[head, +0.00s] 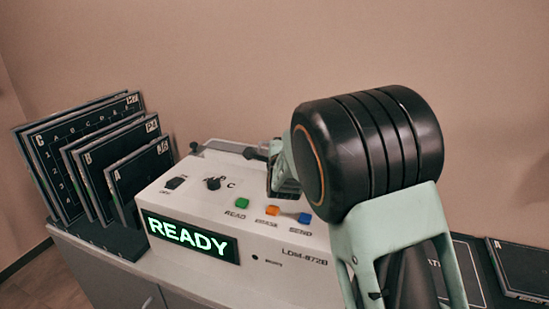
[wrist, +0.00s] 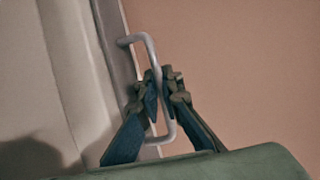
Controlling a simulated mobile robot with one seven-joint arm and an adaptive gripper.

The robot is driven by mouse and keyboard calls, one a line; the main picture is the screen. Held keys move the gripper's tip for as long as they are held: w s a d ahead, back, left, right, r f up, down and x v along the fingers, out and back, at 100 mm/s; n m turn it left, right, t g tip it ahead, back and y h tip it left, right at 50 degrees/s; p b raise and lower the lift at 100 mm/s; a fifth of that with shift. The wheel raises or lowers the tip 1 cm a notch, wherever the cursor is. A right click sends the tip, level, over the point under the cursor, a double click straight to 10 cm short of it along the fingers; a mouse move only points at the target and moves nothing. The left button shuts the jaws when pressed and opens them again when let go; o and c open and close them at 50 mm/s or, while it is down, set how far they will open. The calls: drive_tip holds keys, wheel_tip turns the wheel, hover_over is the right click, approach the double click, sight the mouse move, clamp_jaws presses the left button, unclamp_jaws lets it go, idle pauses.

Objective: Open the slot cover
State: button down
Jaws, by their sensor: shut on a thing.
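The white machine (head: 200,195) has a lit READY display on its front. A grey slot cover (head: 228,147) runs along the back of its top; it also shows as a grey strip in the wrist view (wrist: 118,60). A pale U-shaped handle (wrist: 149,48) stands out from this strip. My gripper (wrist: 165,88) is shut on the handle, with its fingers on either side of the bar. In the head view my gripper (head: 272,160) is at the machine's back right edge, its fingertips mostly hidden. I cannot tell whether the cover is raised at all.
Green, orange and blue buttons (head: 273,210), a black knob (head: 213,183) and a switch (head: 175,183) sit on the machine's top. A rack of dark lettered panels (head: 95,160) stands at left. Another dark panel (head: 520,268) lies at right. A bare wall is behind.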

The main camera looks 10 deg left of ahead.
drive_tip(key=shift+w+f, duration=0.15)
drive_tip(key=shift+f, duration=0.2)
drive_tip(key=shift+d, duration=0.1)
drive_tip(key=c, duration=2.4)
unclamp_jaws()
drive_tip(key=shift+w+r, duration=0.1)
drive_tip(key=shift+r, duration=0.2)
drive_tip(key=v, duration=1.2)
